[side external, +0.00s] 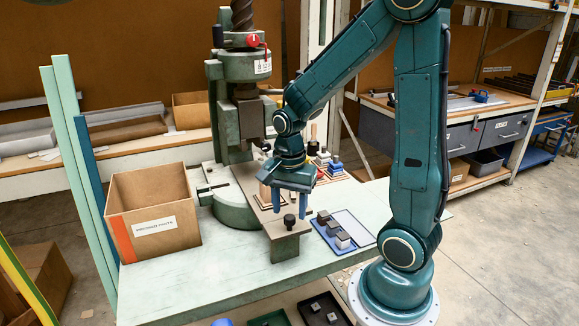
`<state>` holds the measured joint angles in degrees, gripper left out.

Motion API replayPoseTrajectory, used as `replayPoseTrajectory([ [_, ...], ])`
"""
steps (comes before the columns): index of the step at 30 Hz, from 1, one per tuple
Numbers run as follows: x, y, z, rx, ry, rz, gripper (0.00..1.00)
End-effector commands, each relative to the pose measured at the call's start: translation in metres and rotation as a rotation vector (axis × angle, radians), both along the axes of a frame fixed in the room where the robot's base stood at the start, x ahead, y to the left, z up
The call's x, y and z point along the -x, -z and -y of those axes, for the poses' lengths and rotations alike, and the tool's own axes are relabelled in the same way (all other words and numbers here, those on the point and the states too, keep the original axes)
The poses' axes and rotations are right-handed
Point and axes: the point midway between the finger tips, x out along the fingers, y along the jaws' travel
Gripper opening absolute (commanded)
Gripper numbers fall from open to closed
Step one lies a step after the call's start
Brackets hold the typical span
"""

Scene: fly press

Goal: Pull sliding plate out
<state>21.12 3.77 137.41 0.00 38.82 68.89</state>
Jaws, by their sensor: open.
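The sliding plate (272,229) is a flat grey-brown plate that reaches from the press (236,208) toward the front of the bench, with its front end bent down. A black knob (289,221) stands on it near the front end. My gripper (290,213) points down over the plate with its two blue fingers apart. The fingertips are close to the knob, one on each side in the picture. I cannot tell whether they are level with it or behind it. A small wooden piece (264,192) shows on the plate behind the left finger. The gripper hides part of the plate.
A cardboard box labelled for pressed parts (152,244) stands left on the bench. A blue-edged tray (359,232) with several small blocks lies right of the plate. More small parts (328,163) stand behind my gripper. The bench front (215,275) is clear.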

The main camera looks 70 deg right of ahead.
Motion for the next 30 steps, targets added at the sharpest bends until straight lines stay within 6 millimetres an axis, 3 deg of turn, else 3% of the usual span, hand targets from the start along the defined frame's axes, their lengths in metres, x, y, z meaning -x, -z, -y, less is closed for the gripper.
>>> replayPoseTrajectory([
  [18,-0.001,-0.092,0.0,0.002,0.0,0.005,0.47],
  [24,0.0,-0.11,0.0,0.001,0.0,0.002,0.47],
  [30,0.0,-0.116,0.0,0.001,0.0,0.002,0.47],
])
